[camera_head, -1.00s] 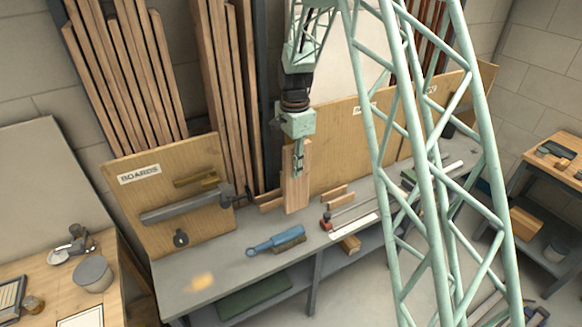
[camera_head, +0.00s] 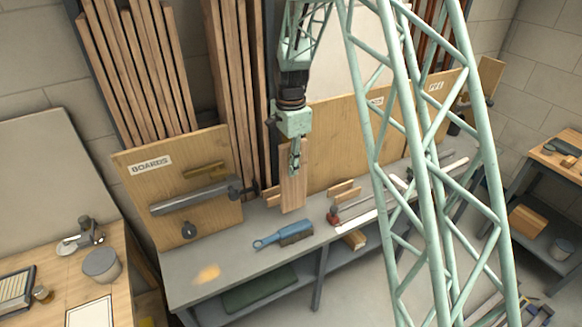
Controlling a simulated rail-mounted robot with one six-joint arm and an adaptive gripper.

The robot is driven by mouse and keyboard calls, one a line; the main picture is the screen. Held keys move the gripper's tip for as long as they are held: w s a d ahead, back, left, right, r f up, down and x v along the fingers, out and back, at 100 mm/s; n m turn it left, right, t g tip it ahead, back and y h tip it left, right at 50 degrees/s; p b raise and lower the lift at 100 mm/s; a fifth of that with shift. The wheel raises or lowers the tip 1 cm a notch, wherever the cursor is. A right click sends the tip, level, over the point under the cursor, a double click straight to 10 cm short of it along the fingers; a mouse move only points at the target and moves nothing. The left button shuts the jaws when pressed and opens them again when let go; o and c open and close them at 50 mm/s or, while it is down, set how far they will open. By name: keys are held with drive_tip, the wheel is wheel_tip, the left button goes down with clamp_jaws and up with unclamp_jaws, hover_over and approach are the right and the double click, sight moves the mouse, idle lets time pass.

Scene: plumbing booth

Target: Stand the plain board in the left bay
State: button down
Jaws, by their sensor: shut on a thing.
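My gripper (camera_head: 295,162) is shut on the upper part of a plain light wooden board (camera_head: 292,192), holding it nearly upright with a slight tilt. The board's lower end is over the grey bench, close to its top; I cannot tell whether it touches. Low wooden pieces (camera_head: 271,196) show just left of the board and are partly hidden by it. A similar pair of low wooden pieces (camera_head: 345,190) lies to the right. No left bay is clearly marked; I cannot tell whether these pieces form bays.
Tall timbers (camera_head: 226,95) stand behind. My green lattice mast blocks the right side.

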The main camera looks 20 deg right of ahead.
drive_tip(key=shift+w+a, duration=0.1)
drive_tip(key=shift+w, duration=0.15)
drive_tip(key=shift+w+a+p, duration=1.35)
drive_tip(key=shift+w+p, duration=0.85)
drive_tip(key=shift+w, duration=4.3)
wheel_tip(320, 180, down, 7)
drive_tip(key=b, duration=0.3)
drive_tip(key=c, duration=2.5)
unclamp_jaws()
wheel_tip(320, 180, up, 12)
